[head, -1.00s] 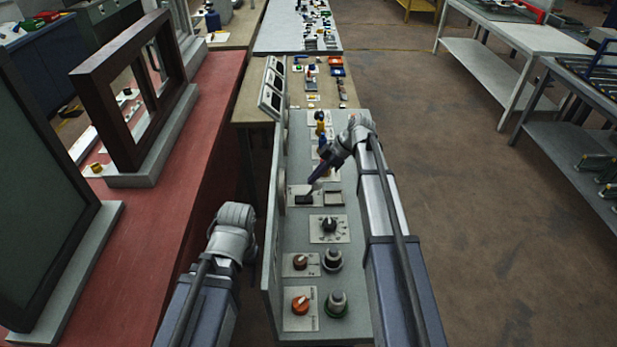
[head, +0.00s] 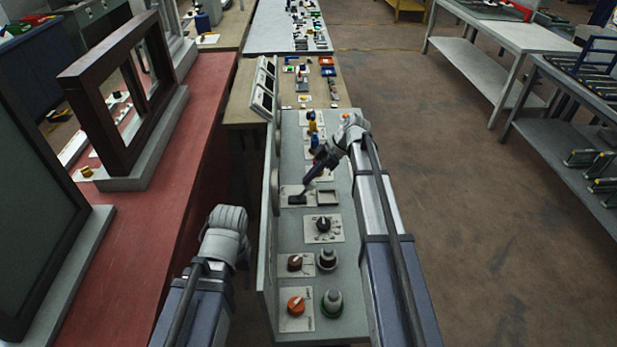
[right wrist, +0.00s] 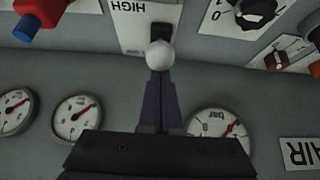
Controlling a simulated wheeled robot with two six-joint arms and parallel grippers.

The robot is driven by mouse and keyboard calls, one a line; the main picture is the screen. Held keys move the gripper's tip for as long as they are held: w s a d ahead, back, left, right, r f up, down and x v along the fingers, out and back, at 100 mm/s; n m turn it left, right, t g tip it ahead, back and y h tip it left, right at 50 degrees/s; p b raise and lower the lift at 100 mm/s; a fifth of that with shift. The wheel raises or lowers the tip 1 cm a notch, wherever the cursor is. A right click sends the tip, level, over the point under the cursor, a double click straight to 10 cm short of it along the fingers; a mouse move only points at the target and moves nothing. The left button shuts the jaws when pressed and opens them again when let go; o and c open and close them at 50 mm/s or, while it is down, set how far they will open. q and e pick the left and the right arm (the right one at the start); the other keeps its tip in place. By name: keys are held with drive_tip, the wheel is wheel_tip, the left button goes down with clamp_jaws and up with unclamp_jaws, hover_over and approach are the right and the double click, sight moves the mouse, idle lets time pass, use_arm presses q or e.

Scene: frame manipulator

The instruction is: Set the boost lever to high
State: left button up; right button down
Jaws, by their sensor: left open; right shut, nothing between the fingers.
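The boost lever's plate (head: 291,190) lies on the grey console, left of a blank square panel. In the right wrist view the plate (right wrist: 130,22) reads HIGH upside down and has a black slot or base (right wrist: 161,31). A pale round knob (right wrist: 160,55), seemingly the lever's, shows just beyond my right fingertips. My right gripper (head: 305,189) is shut with nothing between its fingers; in the wrist view its tips (right wrist: 160,75) line up with the knob. I cannot tell whether they touch. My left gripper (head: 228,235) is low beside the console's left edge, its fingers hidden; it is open.
A black rotary dial (head: 323,225) and an orange knob (head: 296,305) are nearer on the console. Round gauges (right wrist: 77,117) stand on the upright panel along its left side. A red-topped bench (head: 190,190) is on the left; open floor lies right.

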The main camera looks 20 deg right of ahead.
drive_tip(key=shift+s+d+f, duration=0.1)
drive_tip(key=shift+s+d, duration=0.05)
drive_tip(key=shift+d, duration=0.4)
drive_tip(key=shift+s+d, duration=0.1)
drive_tip(key=shift+d, duration=0.25)
drive_tip(key=shift+r, duration=0.2)
drive_tip(key=p+v, duration=0.6)
drive_tip(key=v, duration=0.1)
drive_tip(key=shift+a+r+p, duration=0.35)
drive_tip(key=shift+r, duration=0.05)
drive_tip(key=shift+a, duration=0.15)
